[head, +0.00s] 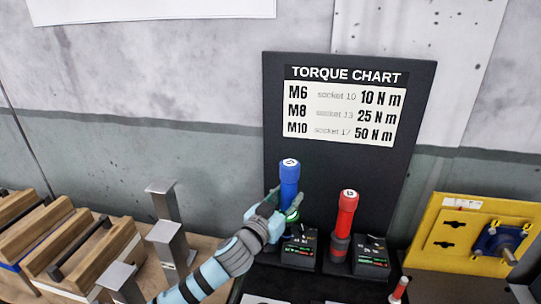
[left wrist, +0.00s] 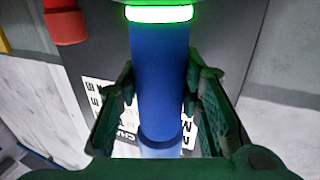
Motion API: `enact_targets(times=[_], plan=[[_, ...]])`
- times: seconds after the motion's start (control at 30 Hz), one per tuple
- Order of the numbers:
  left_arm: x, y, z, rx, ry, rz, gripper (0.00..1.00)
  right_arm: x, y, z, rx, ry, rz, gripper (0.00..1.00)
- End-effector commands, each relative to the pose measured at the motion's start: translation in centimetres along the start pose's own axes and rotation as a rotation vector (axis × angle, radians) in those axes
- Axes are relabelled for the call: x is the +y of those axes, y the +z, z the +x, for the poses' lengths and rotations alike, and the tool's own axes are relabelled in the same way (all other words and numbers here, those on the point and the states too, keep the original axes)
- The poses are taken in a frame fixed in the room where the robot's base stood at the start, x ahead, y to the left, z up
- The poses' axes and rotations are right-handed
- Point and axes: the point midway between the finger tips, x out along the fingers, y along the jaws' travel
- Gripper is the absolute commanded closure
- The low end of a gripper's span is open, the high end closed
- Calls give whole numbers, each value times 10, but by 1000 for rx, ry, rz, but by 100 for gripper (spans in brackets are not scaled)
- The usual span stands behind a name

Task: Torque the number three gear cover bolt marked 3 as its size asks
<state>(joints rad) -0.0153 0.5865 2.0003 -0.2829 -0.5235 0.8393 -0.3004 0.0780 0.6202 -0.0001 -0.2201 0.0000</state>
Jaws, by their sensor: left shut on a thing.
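A blue torque tool (head: 289,180) with a round white label on its top stands upright at a black stand in the head view. My left gripper (head: 284,205) is shut on it. In the left wrist view the blue handle (left wrist: 160,75) runs between both fingers, with a lit green ring at the top of the picture. A red torque tool (head: 346,215) stands to its right. The torque chart (head: 345,105) behind lists M6 10 N m, M8 25 N m and M10 50 N m. No bolt marked 3 can be made out. My right gripper is not in view.
A yellow panel (head: 460,225) with dark slots and a blue flanged part (head: 500,240) stands at the right. Grey metal posts (head: 172,248) and wooden blocks (head: 40,225) stand at the left. A small red-topped item (head: 400,288) is at the lower right.

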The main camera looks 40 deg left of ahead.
Motion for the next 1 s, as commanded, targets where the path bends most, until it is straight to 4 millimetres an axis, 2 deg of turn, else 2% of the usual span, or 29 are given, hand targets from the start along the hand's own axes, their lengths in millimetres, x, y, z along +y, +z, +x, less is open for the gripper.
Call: enact_targets(times=[0.03,0.1,0.2,0.3,0.77,1.0], plan=[[-15,-20,10,9,-57,1,100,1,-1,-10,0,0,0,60],[-37,-34,21,8,-140,1,100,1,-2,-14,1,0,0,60],[-59,-50,30,7,-226,1,100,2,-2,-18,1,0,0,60],[-72,-57,34,4,-277,1,100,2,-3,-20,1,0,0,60],[-76,-59,33,7,-294,2,100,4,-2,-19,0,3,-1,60],[-76,-32,33,6,-294,2,100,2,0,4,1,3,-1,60]])
